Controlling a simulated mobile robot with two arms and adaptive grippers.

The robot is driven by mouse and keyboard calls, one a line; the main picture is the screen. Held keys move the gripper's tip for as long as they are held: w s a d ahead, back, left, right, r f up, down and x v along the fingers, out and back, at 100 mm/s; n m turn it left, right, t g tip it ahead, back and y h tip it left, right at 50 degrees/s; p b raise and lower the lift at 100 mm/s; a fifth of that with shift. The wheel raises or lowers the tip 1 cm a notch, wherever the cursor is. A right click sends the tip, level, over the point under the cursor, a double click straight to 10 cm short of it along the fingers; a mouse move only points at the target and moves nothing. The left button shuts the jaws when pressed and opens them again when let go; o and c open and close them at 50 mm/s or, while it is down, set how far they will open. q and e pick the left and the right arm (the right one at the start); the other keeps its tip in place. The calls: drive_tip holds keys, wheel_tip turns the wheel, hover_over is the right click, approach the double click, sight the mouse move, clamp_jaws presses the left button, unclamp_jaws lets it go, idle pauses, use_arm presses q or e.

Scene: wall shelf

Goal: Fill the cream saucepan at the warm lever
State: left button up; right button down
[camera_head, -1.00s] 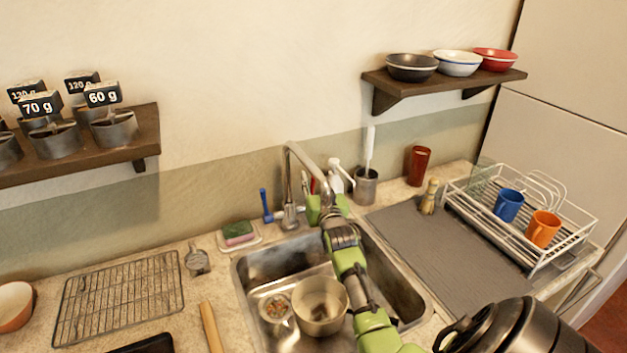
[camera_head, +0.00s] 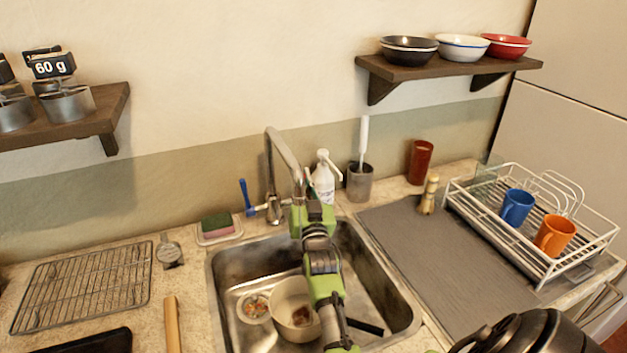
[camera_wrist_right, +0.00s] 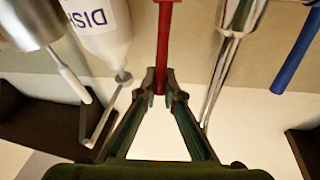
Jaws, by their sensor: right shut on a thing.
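The cream saucepan (camera_head: 290,312) stands in the sink (camera_head: 232,262), partly hidden by my right arm. A brown patch shows inside it; I cannot tell whether it holds water. A dark handle (camera_head: 367,327) shows beyond the arm. The faucet (camera_head: 282,150) rises behind the sink, with a blue lever (camera_head: 246,195) on its left. My right gripper (camera_wrist_right: 160,88) is at the faucet, its fingertips closed on the end of the red lever (camera_wrist_right: 165,45) in the wrist view. No water stream is visible. My left gripper is out of view.
A white soap bottle (camera_head: 323,180) stands close beside my right gripper. A small round strainer (camera_head: 253,307) lies in the sink left of the saucepan. A sponge (camera_head: 216,224) sits left of the faucet. A dish rack (camera_head: 605,245) with mugs and a dark kettle (camera_head: 540,335) are at right.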

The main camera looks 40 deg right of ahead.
drive_tip(key=c, duration=2.2)
unclamp_jaws()
drive_tip(key=shift+o, duration=0.2)
drive_tip(key=shift+r, duration=0.15)
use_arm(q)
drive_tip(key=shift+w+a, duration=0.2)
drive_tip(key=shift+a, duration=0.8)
use_arm(e)
wheel_tip(320, 180, up, 10)
drive_tip(key=shift+f, duration=0.2)
